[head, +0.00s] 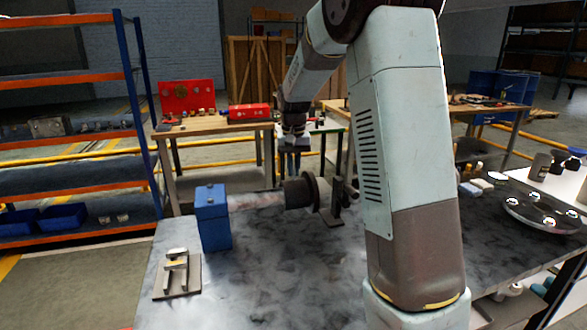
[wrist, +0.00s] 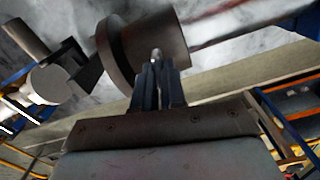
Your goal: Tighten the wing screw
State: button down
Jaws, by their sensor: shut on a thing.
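My gripper (wrist: 157,75) points at a dark round coupling with a wide flange (wrist: 120,60) in the wrist view. Its two dark fingers are close together, shut on a small pale piece (wrist: 156,54), which looks like the wing screw. The fingers hide most of it, so its wings and how deep it sits cannot be told. In the head view my gripper (head: 294,135) hangs beyond and above the dark coupling (head: 299,191). The screw is too small to make out there.
A blue block (head: 212,220) stands left of the coupling, joined by a pale shaft. A dark bracket (head: 331,217) stands to the right. A small plate with a raised fitting (head: 177,285) lies at the bench's front left. A round disc (head: 540,213) lies at right.

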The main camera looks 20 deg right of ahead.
jog(key=m, duration=0.6)
jog(key=shift+w+r+m, duration=0.1)
jog(key=shift+m, duration=0.3)
dwell(0.4)
jog(key=c, duration=1.2)
grip_release()
notch_tip(320, 180, up, 14)
jog(key=shift+f, duration=0.2)
